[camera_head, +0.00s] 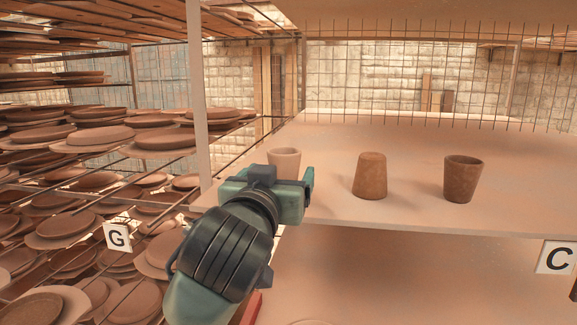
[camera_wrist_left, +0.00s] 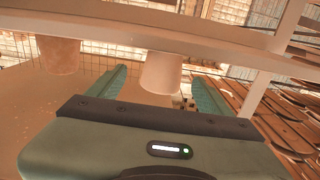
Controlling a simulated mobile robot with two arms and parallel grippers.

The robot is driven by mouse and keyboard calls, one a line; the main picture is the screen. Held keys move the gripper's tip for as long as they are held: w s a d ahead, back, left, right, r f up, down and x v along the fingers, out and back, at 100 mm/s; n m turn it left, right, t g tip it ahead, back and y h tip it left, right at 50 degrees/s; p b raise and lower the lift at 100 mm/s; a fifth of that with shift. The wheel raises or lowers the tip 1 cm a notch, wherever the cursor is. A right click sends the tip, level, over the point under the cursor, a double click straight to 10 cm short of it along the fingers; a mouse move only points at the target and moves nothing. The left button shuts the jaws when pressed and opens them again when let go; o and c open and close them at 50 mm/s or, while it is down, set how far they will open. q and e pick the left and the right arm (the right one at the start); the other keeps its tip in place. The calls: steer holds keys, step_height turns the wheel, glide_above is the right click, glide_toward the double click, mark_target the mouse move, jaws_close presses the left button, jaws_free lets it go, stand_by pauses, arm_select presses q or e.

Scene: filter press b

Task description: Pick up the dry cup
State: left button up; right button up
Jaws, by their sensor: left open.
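A pale, light-coloured cup (camera_head: 285,160), the driest-looking of the cups, stands on the shelf board (camera_head: 330,207). My left gripper (camera_head: 275,185) is in front of it and hides its lower part in the head view. In the left wrist view, which looks upside down, the pale cup (camera_wrist_left: 161,72) shows between the two spread fingers of my left gripper (camera_wrist_left: 158,76). The gripper is open; I cannot tell how deep the cup is between the fingers. My right gripper is not in view.
A brown cup (camera_head: 370,176), wider at its base, and a darker upright cup (camera_head: 462,179) stand to the right on the same shelf. A post (camera_head: 197,90) and racks of plates (camera_head: 90,135) are at left. Signs G (camera_head: 117,236) and C (camera_head: 555,258) show.

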mark_target(280, 169)
arm_select(q)
steer(key=shift+w+r, duration=0.1)
steer(key=shift+w, duration=0.35)
steer(key=shift+w+r+p, duration=0.2)
steer(key=shift+w+p, duration=0.25)
steer(key=shift+p, duration=0.25)
steer(key=w, duration=0.1)
steer(key=w+p, duration=0.2)
steer(key=w, duration=0.1)
steer(key=shift+d+f, duration=0.3)
steer(key=shift+w+d+f, duration=0.1)
steer(key=shift+w, duration=0.2)
steer(key=c, duration=1.5)
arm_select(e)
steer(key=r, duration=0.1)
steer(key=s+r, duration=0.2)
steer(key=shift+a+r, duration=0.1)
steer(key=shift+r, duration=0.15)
